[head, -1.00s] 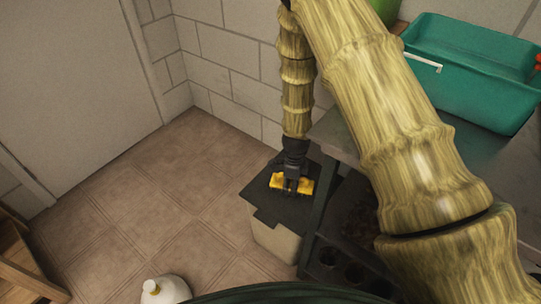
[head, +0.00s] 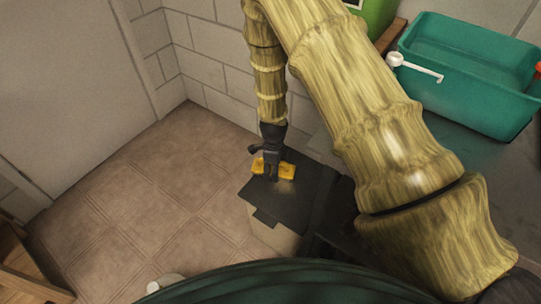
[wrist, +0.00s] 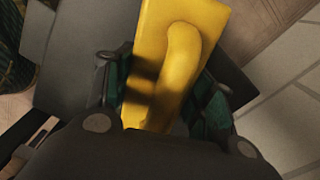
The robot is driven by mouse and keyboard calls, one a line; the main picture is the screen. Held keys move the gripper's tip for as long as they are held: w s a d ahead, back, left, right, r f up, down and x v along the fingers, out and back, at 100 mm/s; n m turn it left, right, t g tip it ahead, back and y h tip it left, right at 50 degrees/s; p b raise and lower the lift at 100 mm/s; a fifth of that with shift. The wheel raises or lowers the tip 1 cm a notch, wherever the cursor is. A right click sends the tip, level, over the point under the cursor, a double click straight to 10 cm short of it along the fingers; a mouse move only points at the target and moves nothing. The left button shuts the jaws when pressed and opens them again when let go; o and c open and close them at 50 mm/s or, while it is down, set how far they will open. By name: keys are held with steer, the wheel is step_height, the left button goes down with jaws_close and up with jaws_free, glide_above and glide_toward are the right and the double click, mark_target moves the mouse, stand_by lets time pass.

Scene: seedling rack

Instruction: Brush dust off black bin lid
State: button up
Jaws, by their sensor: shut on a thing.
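The bin (head: 270,233) stands on the floor with a flat black lid (head: 292,215) on top. A pale dusty patch (head: 285,187) shows on the lid just right of my gripper. My gripper (head: 271,174) is over the far left part of the lid, shut on a yellow brush (head: 288,168). In the wrist view the brush (wrist: 182,50) has a raised yellow handle between the two fingers. Its bristles are hidden, so I cannot tell whether they touch the lid. The dark lid also shows in the wrist view (wrist: 75,60).
A green container (head: 378,18) stands behind. A white jug (head: 160,286) is at the bottom. Tiled floor left of the bin is clear.

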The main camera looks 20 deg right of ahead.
steer(key=shift+s+r+p, duration=0.1)
steer(key=shift+r+p, duration=2.2)
steer(key=shift+r, duration=0.6)
steer(key=shift+a, duration=0.1)
